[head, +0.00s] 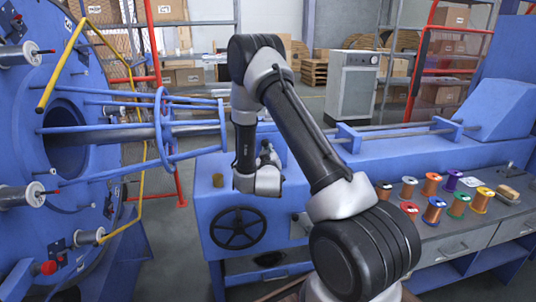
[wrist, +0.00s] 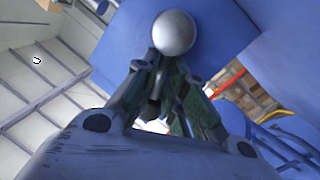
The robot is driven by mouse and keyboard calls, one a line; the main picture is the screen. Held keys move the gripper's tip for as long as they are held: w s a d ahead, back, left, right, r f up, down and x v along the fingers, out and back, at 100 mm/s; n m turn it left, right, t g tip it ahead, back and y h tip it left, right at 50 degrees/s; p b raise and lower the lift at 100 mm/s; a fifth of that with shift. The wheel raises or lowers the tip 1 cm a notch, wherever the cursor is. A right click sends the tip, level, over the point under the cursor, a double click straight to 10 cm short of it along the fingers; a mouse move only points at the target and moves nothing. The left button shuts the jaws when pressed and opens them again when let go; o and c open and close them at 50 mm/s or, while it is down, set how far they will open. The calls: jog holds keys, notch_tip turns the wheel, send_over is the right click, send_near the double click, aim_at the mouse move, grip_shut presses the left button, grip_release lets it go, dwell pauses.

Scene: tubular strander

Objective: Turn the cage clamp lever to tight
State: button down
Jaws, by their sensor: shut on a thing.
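In the wrist view, a round silver ball knob (wrist: 174,33), which looks like the end of the cage clamp lever, sits at the tips of my gripper (wrist: 168,62). The fingers are closed in on it, against a blue machine surface. The lever's shaft and its angle are hidden. In the head view my gripper (head: 268,158) is small and partly behind my own arm, at the blue housing in the middle. I cannot make out the lever there, nor any tight mark.
The big blue cage wheel (head: 75,130) with spools and a yellow guide bar stands at left. A black handwheel (head: 238,228) is on the housing front, below my wrist. Several coloured wire spools (head: 433,211) stand on the bench (head: 470,232) at right.

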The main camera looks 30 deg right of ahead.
jog(key=m, duration=0.1)
jog(key=d+r+m, duration=0.1)
jog(key=m, duration=0.1)
jog(key=shift+w+d+r+y, duration=0.1)
jog(key=shift+r+y, duration=0.2)
jog(key=shift+s+d+m+y, duration=0.2)
jog(key=shift+d+m+y, duration=0.3)
jog(key=shift+m, duration=0.7)
jog(key=shift+s+d+f+m+g+y, duration=0.2)
jog(key=shift+d+m, duration=0.4)
jog(key=shift+m, duration=0.4)
jog(key=shift+s+d+f+m+g+y, duration=0.1)
jog(key=shift+d+m+y, duration=0.1)
jog(key=shift+d+m, duration=0.6)
jog(key=shift+a+m, duration=0.15)
jog(key=shift+m, duration=0.15)
jog(key=shift+s, duration=0.1)
jog(key=c, duration=1.5)
grip_release()
jog(key=shift+c, duration=0.2)
jog(key=shift+s+d, duration=0.1)
jog(key=shift+d, duration=0.1)
jog(key=shift+a+f, duration=0.15)
jog(key=shift+f, duration=0.1)
